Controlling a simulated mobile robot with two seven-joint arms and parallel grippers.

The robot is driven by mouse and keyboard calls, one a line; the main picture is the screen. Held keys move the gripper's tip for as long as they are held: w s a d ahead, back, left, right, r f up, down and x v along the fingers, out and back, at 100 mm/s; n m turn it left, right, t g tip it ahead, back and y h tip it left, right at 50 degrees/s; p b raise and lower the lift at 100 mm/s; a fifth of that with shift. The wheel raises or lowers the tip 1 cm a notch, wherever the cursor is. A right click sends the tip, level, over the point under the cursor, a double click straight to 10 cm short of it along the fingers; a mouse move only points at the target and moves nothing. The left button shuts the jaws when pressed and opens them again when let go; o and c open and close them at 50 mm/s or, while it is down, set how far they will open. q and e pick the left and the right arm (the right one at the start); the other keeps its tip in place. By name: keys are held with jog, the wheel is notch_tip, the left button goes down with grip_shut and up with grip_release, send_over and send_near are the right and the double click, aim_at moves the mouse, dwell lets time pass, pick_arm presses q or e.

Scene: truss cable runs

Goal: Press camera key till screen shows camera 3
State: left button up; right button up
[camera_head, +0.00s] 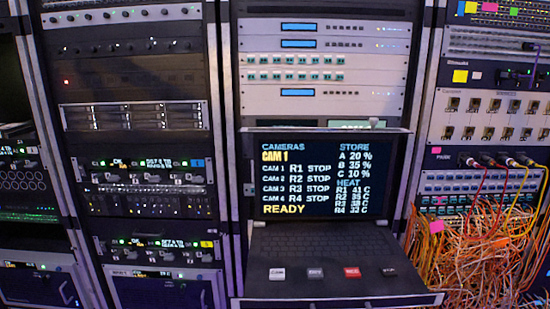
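The screen (315,181) stands upright in the middle rack and shows CAMERAS with CAM 1 in yellow. It lists CAM 1 to CAM 4 with R1 to R4, each at STOP, and READY in yellow at the bottom. Below it a keyboard drawer (325,245) is pulled out. Along its front are a white key (277,274) whose label looks like CAM, a grey key (315,273), a red key (352,272) and a dark key (389,271). The small labels are hard to read. Neither of my grippers is in view.
Racks of equipment (135,115) stand on the left. On the right, a patch panel (480,182) has a dense tangle of orange and yellow cables (478,245) hanging close to the drawer's right side. The space above the keyboard is clear.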

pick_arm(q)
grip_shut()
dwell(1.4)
